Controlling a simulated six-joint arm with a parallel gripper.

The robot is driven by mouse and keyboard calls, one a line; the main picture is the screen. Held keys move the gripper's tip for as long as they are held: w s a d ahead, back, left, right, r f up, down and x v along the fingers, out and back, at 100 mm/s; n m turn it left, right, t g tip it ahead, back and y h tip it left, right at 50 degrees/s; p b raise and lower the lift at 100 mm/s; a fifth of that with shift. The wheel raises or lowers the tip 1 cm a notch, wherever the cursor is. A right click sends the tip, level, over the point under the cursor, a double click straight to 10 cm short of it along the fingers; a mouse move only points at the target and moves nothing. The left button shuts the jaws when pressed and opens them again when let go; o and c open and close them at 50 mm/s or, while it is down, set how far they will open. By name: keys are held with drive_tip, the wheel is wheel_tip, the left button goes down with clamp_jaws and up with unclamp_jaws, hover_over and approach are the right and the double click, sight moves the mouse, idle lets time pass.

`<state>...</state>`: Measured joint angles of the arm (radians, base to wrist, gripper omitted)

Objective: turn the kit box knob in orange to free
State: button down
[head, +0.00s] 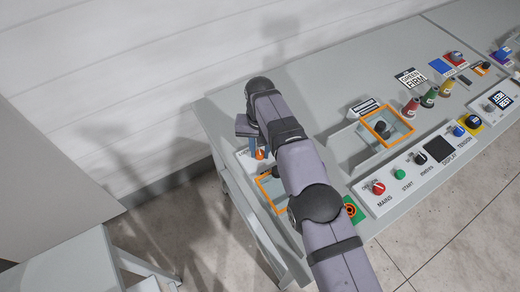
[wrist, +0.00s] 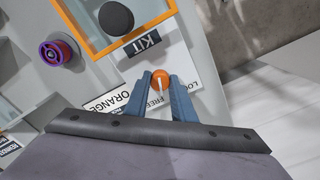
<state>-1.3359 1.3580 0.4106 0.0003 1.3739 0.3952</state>
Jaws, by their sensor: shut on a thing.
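The orange knob (wrist: 160,79) shows in the wrist view with a white pointer mark on its lower half, running toward the side where the word FREE is printed. LOCK is printed to its right, partly cut by a finger. My gripper (wrist: 160,86) has its two blue fingers closed on both sides of the knob. In the head view the orange knob (head: 260,155) shows just below the fingers. The kit box (wrist: 172,8) has an orange-rimmed lid with a black knob (wrist: 117,18). An ORANGE label (wrist: 106,101) lies beside the knob. My arm partly covers the box in the head view.
A second orange-framed box (head: 364,124) stands to the right. A white control panel (head: 378,207) with a red knob (head: 378,187) and green button (head: 399,174) lies along the table's front. The grey table's back left is clear.

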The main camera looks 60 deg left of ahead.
sight(260, 153)
drive_tip(key=shift+m, duration=1.1)
drive_tip(key=shift+r, duration=0.1)
drive_tip(key=c, duration=1.5)
unclamp_jaws()
drive_tip(key=shift+r, duration=0.5)
drive_tip(key=shift+r+p, duration=1)
drive_tip(key=shift+r, duration=2.15)
